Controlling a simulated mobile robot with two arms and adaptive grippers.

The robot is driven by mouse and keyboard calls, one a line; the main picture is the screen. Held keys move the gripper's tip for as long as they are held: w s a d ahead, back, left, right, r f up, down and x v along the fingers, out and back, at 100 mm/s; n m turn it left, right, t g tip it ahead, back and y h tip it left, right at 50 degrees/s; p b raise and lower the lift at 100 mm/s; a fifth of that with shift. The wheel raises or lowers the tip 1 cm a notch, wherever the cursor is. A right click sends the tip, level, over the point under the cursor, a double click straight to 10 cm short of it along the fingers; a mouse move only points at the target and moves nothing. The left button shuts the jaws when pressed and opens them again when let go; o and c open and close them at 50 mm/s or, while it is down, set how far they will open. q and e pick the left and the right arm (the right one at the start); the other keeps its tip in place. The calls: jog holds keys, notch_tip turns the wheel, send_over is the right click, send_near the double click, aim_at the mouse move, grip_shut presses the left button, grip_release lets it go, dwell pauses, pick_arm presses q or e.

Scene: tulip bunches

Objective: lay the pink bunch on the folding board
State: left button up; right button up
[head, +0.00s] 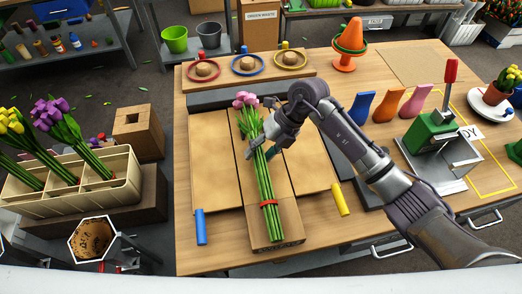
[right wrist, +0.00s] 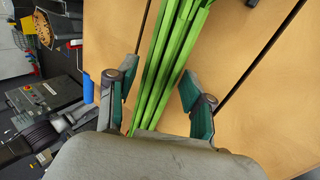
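The pink bunch (head: 266,190) lies lengthwise along the middle panel of the folding board (head: 215,160). Its pink blooms point to the back and its green stems come toward the front, with a red band low on them. My right gripper (head: 264,151) is low over the upper stems. In the right wrist view the green stems (right wrist: 170,65) run between the two fingers (right wrist: 158,98). The fingers stand apart, one on each side of the stems, with board showing beside them. My left gripper is not in view.
A cream crate (head: 75,199) at the left holds yellow tulips (head: 13,122) and purple tulips (head: 52,110). Blue (head: 201,227) and yellow (head: 340,199) pieces lie near the board's front. A green press-like tool (head: 430,135) and an orange cone (head: 349,45) stand farther right.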

jog(key=shift+o, duration=0.9)
jog(key=v, duration=1.2)
